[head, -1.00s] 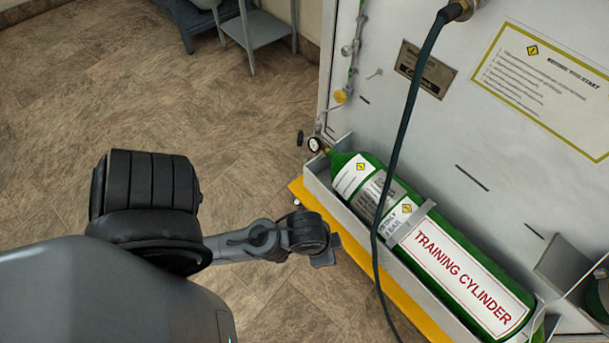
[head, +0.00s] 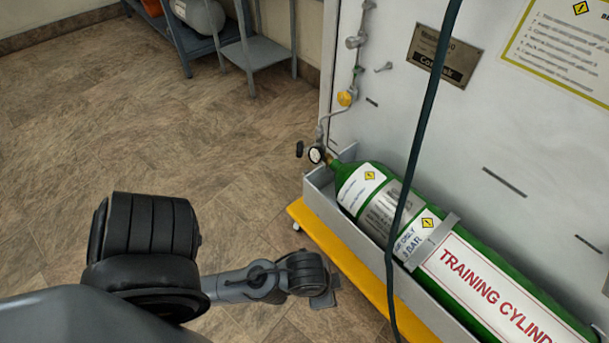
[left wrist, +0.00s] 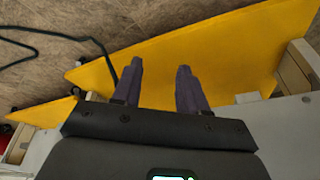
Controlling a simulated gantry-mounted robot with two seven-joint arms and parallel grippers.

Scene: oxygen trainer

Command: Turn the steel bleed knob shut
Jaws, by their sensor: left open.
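A small steel fitting with a short stem (head: 383,67) sticks out of the pale panel, and a steel fitting (head: 355,41) sits on the pipe beside it. I cannot tell for sure which is the bleed knob. A yellow knob (head: 345,98) is lower on the same pipe. My left gripper (head: 322,299) is low in the head view, left of the yellow base and well below these fittings; its fingers are hard to see there. In the left wrist view my left gripper (left wrist: 158,75) is open and empty, its two fingers apart over the yellow base.
A green training cylinder (head: 410,225) lies in a grey tray along the panel, with a gauge (head: 315,155) and black knob (head: 299,149) at its end. A dark hose (head: 417,150) hangs in front. The yellow base (head: 347,257) juts out below.

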